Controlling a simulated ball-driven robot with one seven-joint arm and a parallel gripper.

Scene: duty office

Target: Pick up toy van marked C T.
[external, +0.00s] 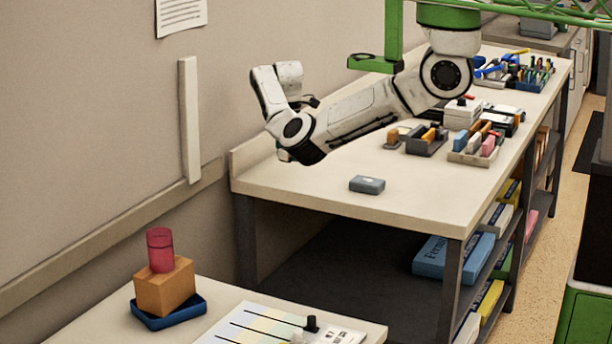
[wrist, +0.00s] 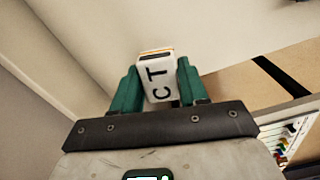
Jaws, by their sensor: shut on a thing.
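The toy van marked C T (wrist: 158,80) is white, with black letters on its face and a thin orange and dark strip at its far edge. It shows in the wrist view between the two green fingers of my gripper (wrist: 158,76). The fingers are shut on its left and right sides. I cannot make out the fingers or the van there.
The long bench (external: 330,193) has a small grey block (external: 367,184) near its front end, with clear top around it. Several holders with colored items stand farther right. A nearer table holds a blue tray (external: 185,316) with an orange block (external: 164,290) and a red cylinder (external: 160,250).

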